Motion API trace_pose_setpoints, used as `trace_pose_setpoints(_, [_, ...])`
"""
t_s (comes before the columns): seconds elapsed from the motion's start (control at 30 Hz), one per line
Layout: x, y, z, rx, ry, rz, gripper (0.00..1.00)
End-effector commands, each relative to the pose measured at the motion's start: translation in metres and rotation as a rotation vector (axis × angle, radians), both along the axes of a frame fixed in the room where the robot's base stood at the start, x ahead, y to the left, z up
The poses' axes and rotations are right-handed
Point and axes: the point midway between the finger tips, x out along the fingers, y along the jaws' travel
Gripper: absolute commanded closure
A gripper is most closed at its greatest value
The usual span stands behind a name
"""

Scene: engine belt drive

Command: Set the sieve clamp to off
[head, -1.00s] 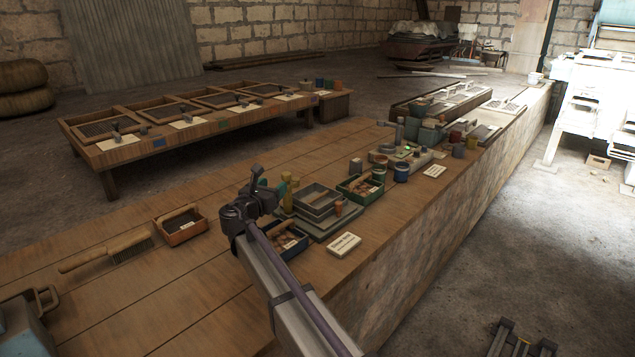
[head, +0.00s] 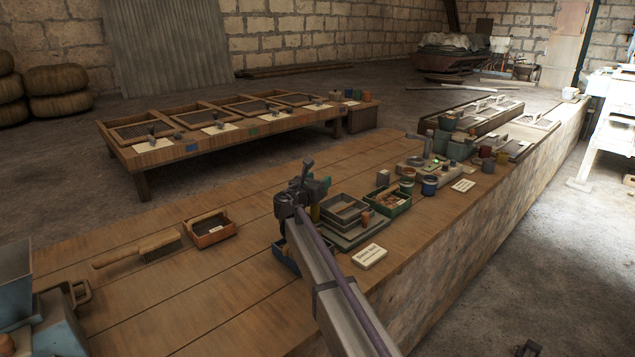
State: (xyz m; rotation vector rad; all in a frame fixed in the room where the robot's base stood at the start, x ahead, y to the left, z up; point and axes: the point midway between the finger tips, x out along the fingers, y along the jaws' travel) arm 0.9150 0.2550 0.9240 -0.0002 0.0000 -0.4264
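A stack of square grey sieves (head: 346,210) sits on a flat grey-green base (head: 352,238) on the long wooden bench, in the middle of the head view. My gripper (head: 308,168) is just left of the stack in the picture, apparently above the bench. It is small and dark here, and I cannot tell whether its fingers are open or shut. A teal and yellow part (head: 322,188) shows partly behind it, at the left side of the sieves. I cannot make out a clamp for certain or read its setting.
A blue box (head: 285,258) is mostly hidden behind my arm. A white label card (head: 369,256) lies in front of the sieves, and a green box (head: 388,200) stands to their right. A brush (head: 138,250) and an orange-brown tray (head: 210,229) lie left, with bare bench between.

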Motion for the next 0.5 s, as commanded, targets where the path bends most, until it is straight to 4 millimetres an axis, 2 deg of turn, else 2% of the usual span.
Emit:
trace_pose_setpoints(0.03, [0.0000,0.0001,0.0000,0.000,0.000,0.000,0.50])
trace_pose_setpoints(0.4, [-0.0003,0.0001,0.0000,0.000,0.000,0.000,0.85])
trace_pose_setpoints(0.5, [-0.0003,0.0001,0.0000,0.000,0.000,0.000,0.91])
